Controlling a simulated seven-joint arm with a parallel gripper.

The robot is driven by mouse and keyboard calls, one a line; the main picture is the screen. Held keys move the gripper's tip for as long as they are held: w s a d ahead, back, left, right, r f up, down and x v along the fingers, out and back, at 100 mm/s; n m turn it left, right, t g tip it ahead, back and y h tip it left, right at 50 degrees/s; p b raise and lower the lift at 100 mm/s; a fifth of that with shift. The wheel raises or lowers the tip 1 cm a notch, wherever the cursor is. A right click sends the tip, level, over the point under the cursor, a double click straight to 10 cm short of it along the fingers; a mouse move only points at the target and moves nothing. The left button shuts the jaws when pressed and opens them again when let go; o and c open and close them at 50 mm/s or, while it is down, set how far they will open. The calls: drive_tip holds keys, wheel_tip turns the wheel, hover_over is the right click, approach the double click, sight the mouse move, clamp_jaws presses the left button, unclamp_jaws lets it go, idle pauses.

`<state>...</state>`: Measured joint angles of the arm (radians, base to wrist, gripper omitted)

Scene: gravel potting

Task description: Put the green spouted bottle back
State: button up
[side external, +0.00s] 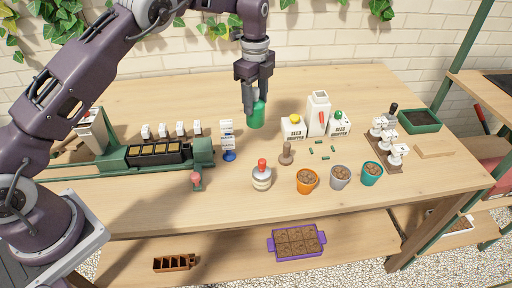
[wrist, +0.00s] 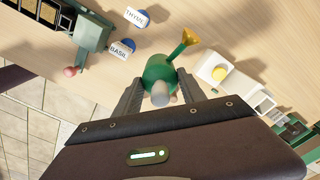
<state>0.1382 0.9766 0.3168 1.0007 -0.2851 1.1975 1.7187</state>
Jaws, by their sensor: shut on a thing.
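The green spouted bottle (side external: 257,116) is upright between the fingers of my gripper (side external: 251,103), over the back middle of the table. I cannot tell whether its base touches the table. In the wrist view, the bottle (wrist: 158,72) shows a round green body, a grey cap and a brass-coloured spout pointing up and right. My gripper (wrist: 160,92) is shut on it, one finger on each side. The fingers hide part of the bottle in the side view.
White seed hoppers (side external: 319,114) stand right of the bottle. A label stand (side external: 228,140) and a green machine (side external: 155,154) are to its left. In front are a red-topped jar (side external: 262,175), a wooden tamper (side external: 286,154) and an orange pot (side external: 306,181). The table behind is clear.

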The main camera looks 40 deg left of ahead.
wheel_tip(320, 180, down, 10)
drive_tip(key=shift+w, duration=0.1)
drive_tip(key=shift+f, duration=0.1)
drive_tip(key=o, duration=1.1)
